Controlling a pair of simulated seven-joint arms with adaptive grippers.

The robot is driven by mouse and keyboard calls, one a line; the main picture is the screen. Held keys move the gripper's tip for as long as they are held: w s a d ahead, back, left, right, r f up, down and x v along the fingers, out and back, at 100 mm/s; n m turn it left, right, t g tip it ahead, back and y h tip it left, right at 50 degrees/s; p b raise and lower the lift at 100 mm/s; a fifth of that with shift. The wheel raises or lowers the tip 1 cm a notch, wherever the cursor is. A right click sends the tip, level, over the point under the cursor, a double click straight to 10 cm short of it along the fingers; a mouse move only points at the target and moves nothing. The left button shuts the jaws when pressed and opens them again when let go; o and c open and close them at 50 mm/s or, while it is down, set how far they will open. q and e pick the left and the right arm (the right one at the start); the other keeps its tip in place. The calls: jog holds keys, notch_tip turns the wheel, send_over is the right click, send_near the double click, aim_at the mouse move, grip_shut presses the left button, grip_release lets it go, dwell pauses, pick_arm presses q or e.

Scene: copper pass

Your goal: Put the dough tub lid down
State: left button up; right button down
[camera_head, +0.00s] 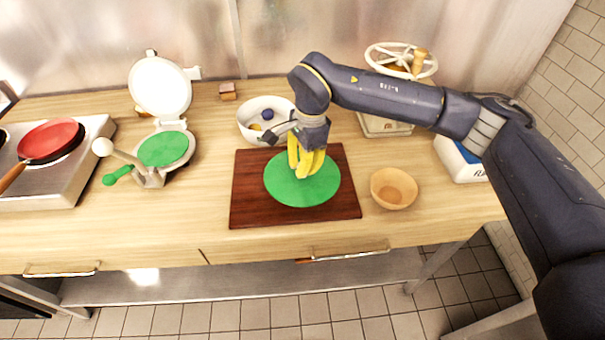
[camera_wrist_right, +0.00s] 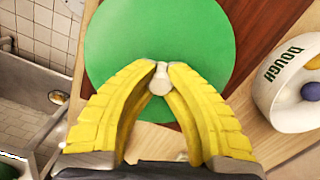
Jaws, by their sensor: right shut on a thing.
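The dough tub lid is a flat round green disc (camera_head: 325,185) with a small pale knob (camera_wrist_right: 159,80); it also shows in the wrist view (camera_wrist_right: 125,45). It lies over the dark wooden board (camera_head: 245,210), level or nearly so; I cannot tell whether it touches the board. My right gripper (camera_head: 305,173) has its yellow fingers shut on the knob, from above. The fingertips also show in the wrist view (camera_wrist_right: 160,68). The dough tub (camera_head: 255,107) is a white open bowl behind the board, with small balls inside; its lettering shows in the wrist view (camera_wrist_right: 268,88). My left gripper is out of view.
A wooden bowl (camera_head: 394,188) stands right of the board. A white press (camera_head: 158,92) with a green disc on its lower plate stands to the left, beside a stove with a red pan (camera_head: 48,138). A white-wheeled device (camera_head: 385,124) stands behind my arm. Counter between press and board is clear.

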jog(key=shift+f, duration=1.6)
jog(key=c, duration=1.5)
grip_release()
notch_tip(320, 180, up, 12)
jog(key=d, duration=0.1)
jog(key=shift+w, duration=0.3)
jog(key=shift+d, duration=0.1)
